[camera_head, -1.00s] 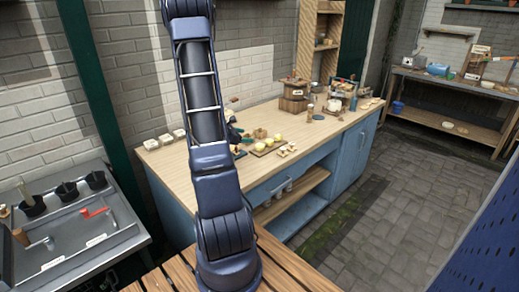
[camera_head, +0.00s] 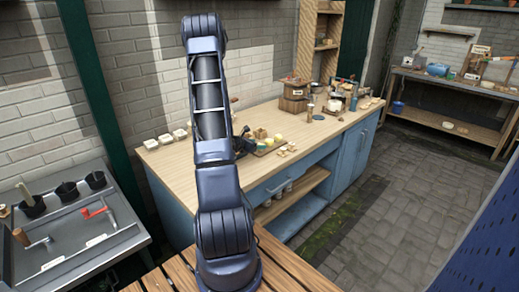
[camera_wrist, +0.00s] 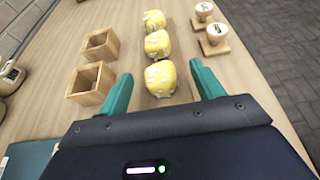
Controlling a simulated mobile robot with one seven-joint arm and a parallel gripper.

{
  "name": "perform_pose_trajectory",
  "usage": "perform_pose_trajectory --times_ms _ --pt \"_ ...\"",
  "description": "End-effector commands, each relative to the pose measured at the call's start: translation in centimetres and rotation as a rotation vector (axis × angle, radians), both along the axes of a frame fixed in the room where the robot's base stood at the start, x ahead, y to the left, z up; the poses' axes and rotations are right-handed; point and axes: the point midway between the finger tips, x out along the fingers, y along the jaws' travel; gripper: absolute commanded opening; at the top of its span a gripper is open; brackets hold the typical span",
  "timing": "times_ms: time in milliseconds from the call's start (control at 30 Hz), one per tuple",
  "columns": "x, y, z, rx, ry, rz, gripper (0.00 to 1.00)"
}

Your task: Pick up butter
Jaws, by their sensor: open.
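Three yellow butter lumps with pale marks sit in a row in the wrist view: a far one (camera_wrist: 154,20), a middle one (camera_wrist: 157,43) and a near one (camera_wrist: 160,80). My gripper (camera_wrist: 161,70) is open, with its teal fingers on either side of the near lump. I cannot tell whether the fingers touch it or how far above the surface they are. In the head view the butter (camera_head: 278,138) shows on the worktop, partly hidden by my gripper (camera_head: 245,145).
Two open wooden boxes (camera_wrist: 92,83) stand left of the butter, and two round wooden stamps (camera_wrist: 215,40) stand right of it. A teal mat (camera_wrist: 25,160) lies at lower left.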

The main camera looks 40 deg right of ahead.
Motion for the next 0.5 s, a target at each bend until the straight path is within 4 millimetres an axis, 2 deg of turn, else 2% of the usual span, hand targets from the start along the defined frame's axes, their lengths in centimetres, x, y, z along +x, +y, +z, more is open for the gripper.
perform_pose_trajectory --times_ms 300,500 --pt "0.2 -2.6 -2.1 0.0 0.0 -0.001 0.66" --pt "0.3 -4.3 -2.7 0.0 0.0 0.001 0.66"
